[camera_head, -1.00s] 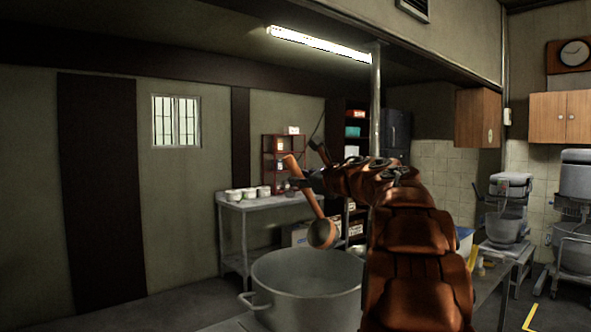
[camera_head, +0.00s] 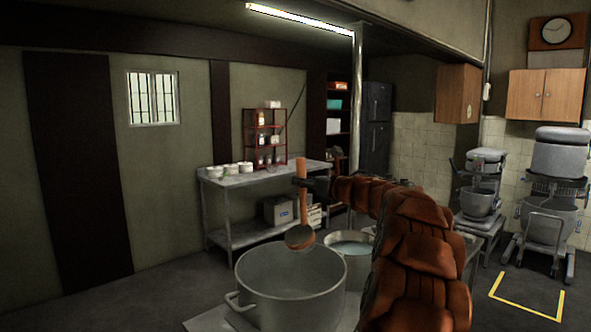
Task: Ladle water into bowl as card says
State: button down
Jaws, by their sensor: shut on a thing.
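The ladle (camera_head: 301,237) has a wooden-coloured handle and a round copper-brown bowl at its lower end. It hangs upright, handle up, above the far part of the large grey pot (camera_head: 262,300). My gripper (camera_head: 304,184) is shut on the ladle's handle. My arm comes in from the lower right. A smaller pot of pale water (camera_head: 352,247) stands behind and right of the large pot, partly hidden by my arm. Several small white bowls (camera_head: 231,169) stand on the metal table at the back. I cannot make out a card.
The metal table (camera_head: 265,176) stands against the back wall, with a red rack (camera_head: 264,145) on it. Mixers (camera_head: 553,200) stand at the right. The floor has a yellow marking (camera_head: 525,305). Open floor lies left of the large pot.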

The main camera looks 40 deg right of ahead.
jog(key=d+m+p, duration=0.1)
jog(key=d, duration=0.1)
jog(key=d+m+p, duration=0.1)
jog(key=m, duration=0.1)
jog(key=d+f+m+p, duration=0.1)
jog(key=d+m, duration=0.1)
jog(key=shift+s+d+t, duration=0.3)
jog(key=shift+s+d, duration=0.1)
dwell(0.9)
